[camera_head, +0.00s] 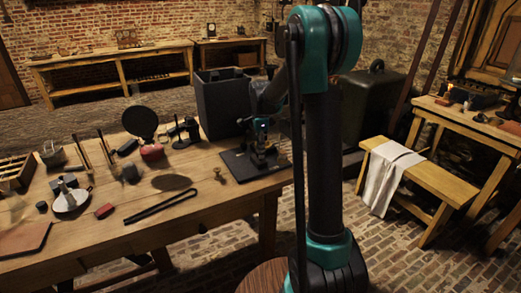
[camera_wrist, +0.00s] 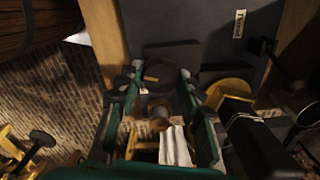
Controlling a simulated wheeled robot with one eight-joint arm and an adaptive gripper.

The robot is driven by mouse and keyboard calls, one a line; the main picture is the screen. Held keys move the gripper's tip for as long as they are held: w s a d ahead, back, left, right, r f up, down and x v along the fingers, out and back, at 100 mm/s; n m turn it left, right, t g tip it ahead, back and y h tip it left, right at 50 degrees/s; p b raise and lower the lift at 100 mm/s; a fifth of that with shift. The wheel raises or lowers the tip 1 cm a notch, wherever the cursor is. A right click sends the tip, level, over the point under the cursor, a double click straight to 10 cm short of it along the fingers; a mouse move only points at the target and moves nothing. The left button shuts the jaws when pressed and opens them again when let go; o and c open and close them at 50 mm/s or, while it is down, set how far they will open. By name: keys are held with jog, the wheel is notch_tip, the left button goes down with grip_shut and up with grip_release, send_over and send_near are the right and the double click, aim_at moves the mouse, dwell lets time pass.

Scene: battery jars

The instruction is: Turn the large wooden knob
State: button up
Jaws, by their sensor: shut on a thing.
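In the wrist view, a dark brown round knob (camera_wrist: 166,75) with a small tan mark sits between the fingertips of my gripper (camera_wrist: 160,82). The teal fingers are closed on its two sides. A rounded brassy part (camera_wrist: 158,108) shows below it between the fingers. In the head view, my gripper (camera_head: 261,142) is low over a dark device on a black base plate (camera_head: 238,166) at the table's right end. The knob cannot be made out there.
A dark panel (camera_wrist: 220,50) with a pale label lies beside the knob. A tan disc (camera_wrist: 234,86) and black parts (camera_wrist: 250,135) are close to the right finger. A dark open box (camera_head: 222,108) stands behind the device; black tongs (camera_head: 162,206) lie left.

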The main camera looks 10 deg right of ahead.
jog(key=o, duration=1.2)
jog(key=shift+c, duration=0.2)
notch_tip(320, 180, up, 12)
jog(key=s+d+f+n+t, duration=0.1)
jog(key=s+f+n, duration=0.5)
jog(key=s, duration=0.4)
jog(key=s+d+f+n+t, duration=0.1)
jog(key=s+d+f+n, duration=0.1)
jog(key=s+f+n, duration=0.4)
jog(key=s+d+f+n+t, duration=0.1)
jog(key=s+f+n, duration=0.4)
jog(key=s, duration=0.9)
jog(key=shift+d+f+n+t, duration=0.2)
jog(key=shift+f+n+t, duration=0.2)
jog(key=shift+n+t, duration=0.15)
